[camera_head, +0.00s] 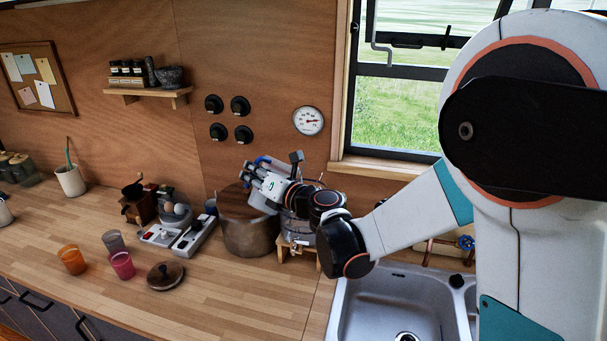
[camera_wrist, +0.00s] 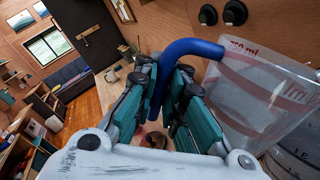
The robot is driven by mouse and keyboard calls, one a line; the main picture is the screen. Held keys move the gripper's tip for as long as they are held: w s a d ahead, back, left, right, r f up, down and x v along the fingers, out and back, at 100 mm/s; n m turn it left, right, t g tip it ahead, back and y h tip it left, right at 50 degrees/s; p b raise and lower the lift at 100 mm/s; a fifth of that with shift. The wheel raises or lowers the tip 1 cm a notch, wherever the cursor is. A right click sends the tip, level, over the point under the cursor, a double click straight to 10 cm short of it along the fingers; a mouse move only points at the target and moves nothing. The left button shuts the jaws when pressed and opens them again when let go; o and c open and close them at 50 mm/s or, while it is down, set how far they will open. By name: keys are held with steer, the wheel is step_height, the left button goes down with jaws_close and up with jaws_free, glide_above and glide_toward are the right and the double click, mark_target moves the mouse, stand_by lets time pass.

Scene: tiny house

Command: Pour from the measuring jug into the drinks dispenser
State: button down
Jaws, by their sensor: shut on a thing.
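My gripper (camera_head: 262,183) is shut on the blue handle (camera_wrist: 195,47) of the clear measuring jug (camera_wrist: 255,95). The jug has red markings and fills the right of the wrist view. In the head view only a little of it shows behind my gripper, with a bit of blue. I cannot tell its tilt or contents. The clear drinks dispenser (camera_head: 299,228) stands on a wooden stand (camera_head: 284,249) by the sink, partly hidden by my arm. A clear vessel with dark marks, likely the dispenser, shows at the wrist view's lower right edge (camera_wrist: 292,160). The jug is raised near it.
A large brown pot (camera_head: 248,236) stands just left of the dispenser. The sink (camera_head: 392,305) lies to the right. Orange (camera_head: 72,260), grey (camera_head: 113,242) and pink (camera_head: 122,265) cups and a round lid (camera_head: 165,275) are on the counter. The front counter is clear.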

steer(key=shift+w+d+r+m+p, duration=0.45)
steer(key=shift+m+p, duration=0.2)
steer(key=shift+m, duration=0.05)
stand_by(1.2)
steer(key=shift+w+d+r+m+p, duration=0.3)
steer(key=shift+r+m+p, duration=0.3)
steer(key=shift+p, duration=0.1)
steer(key=shift+w+d+r+m+p, duration=0.3)
steer(key=shift+r+m+p, duration=0.2)
steer(key=shift+p, duration=0.2)
steer(key=shift+w+d+r+m+p, duration=0.3)
steer(key=shift+r+m+p, duration=0.2)
steer(key=shift+r+p, duration=0.2)
stand_by(3.9)
